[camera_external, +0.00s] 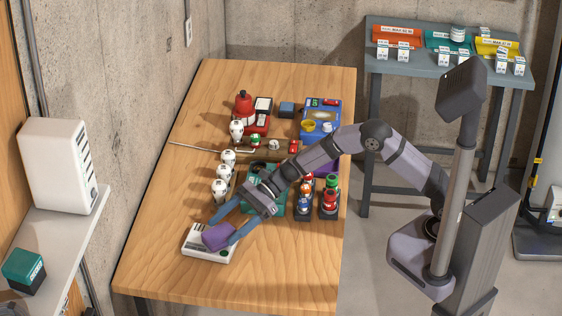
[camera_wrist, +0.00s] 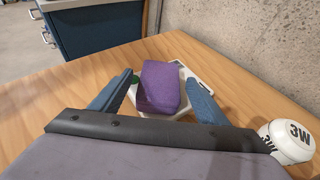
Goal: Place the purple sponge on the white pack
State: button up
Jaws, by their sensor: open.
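The purple sponge (camera_external: 218,236) rests on top of the white pack (camera_external: 194,246) near the front of the wooden table. In the wrist view the sponge (camera_wrist: 158,88) lies between my fingers, with the rim of the white pack (camera_wrist: 205,80) showing around and under it. My gripper (camera_external: 221,232) is open, its two blue fingers on either side of the sponge with gaps visible in the wrist view (camera_wrist: 160,100). Most of the pack's top is hidden by the sponge and fingers.
White bulbs (camera_external: 221,189) stand in a row behind the pack. A teal case (camera_external: 272,200) and small racks with coloured pieces (camera_external: 329,198) lie to the right under my arm. The front of the table (camera_external: 160,275) is bare.

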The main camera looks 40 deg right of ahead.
jog(key=b+v, duration=0.2)
jog(key=v, duration=0.7)
jog(key=shift+d, duration=0.1)
jog(key=s+d+r+n+g+h+p, duration=0.1)
jog(key=s+d+n+h+p, duration=0.2)
jog(key=d, duration=0.8)
jog(key=s+d+r+n+g+h+p, duration=0.15)
jog(key=s+d+h, duration=0.35)
jog(key=d, duration=0.5)
jog(key=s+d+r+n+h+p, duration=0.1)
jog(key=s+d+n+h+p, duration=0.25)
jog(key=d, duration=0.75)
jog(key=s+d+f+n+t+h+b, duration=0.1)
jog(key=s+d+f+n+t+h, duration=0.1)
jog(key=s+d+f+n, duration=0.4)
jog(key=shift+s+d+f+n, duration=0.4)
jog(key=shift+d+f+n, duration=1)
jog(key=shift+n, duration=0.6)
